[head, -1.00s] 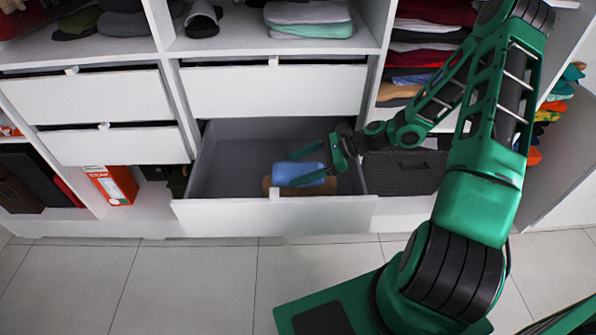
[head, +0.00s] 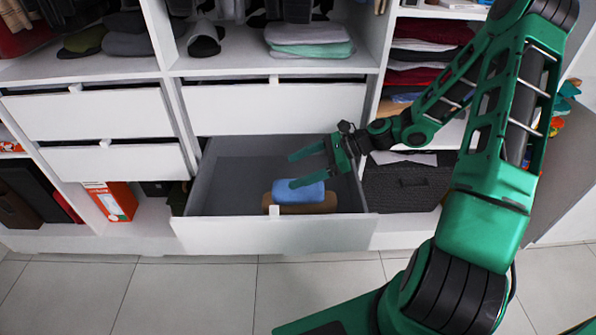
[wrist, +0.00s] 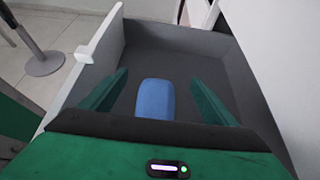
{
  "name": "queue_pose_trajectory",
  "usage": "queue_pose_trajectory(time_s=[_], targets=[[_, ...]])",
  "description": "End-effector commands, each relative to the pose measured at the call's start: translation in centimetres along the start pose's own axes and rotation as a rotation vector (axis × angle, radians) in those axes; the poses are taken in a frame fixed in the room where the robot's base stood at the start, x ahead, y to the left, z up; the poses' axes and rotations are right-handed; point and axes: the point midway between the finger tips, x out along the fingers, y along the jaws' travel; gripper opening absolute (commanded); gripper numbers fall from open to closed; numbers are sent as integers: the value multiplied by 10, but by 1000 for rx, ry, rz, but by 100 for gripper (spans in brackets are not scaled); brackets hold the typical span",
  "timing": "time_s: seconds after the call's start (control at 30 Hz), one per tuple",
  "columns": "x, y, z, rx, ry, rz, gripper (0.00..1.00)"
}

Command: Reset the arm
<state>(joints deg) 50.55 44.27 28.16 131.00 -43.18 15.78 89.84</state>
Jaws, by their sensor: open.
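My gripper (head: 307,166) is open and empty, with its two green fingers pointing left over the open lower drawer (head: 275,235). In the wrist view my fingers (wrist: 160,95) are spread on either side of a blue folded item (wrist: 155,99) and do not touch it. In the head view that blue item (head: 300,195) lies on a brown folded item (head: 305,208) in the drawer's front right. The lower finger overlaps the blue item in the head view. The exact height of my gripper above it is hard to tell. The brown item does not show in the wrist view.
A dark woven box (head: 405,187) stands right of the drawer, near my arm. An orange box (head: 112,200) stands at left. Folded clothes (head: 310,40) fill shelves above. The tiled floor (head: 190,295) in front is clear.

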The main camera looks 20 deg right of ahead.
Motion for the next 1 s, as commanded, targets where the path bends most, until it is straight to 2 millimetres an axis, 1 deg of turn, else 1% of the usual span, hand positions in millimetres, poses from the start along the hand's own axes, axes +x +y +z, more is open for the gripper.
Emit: queue_pose_trajectory(time_s=[0.33, 0.43, 0.53, 0.67, 0.77, 0.9, 1.0], targets=[[0, 1, -1, -11, 11, 4, 81], [-4, 8, -6, -62, 62, 25, 81], [-13, 20, -16, -158, 157, 64, 81], [-36, 38, -30, -317, 311, 137, 81], [-59, 51, -38, -429, 418, 196, 81], [-93, 66, -42, -562, 544, 274, 81], [-117, 76, -41, -644, 619, 328, 81]])
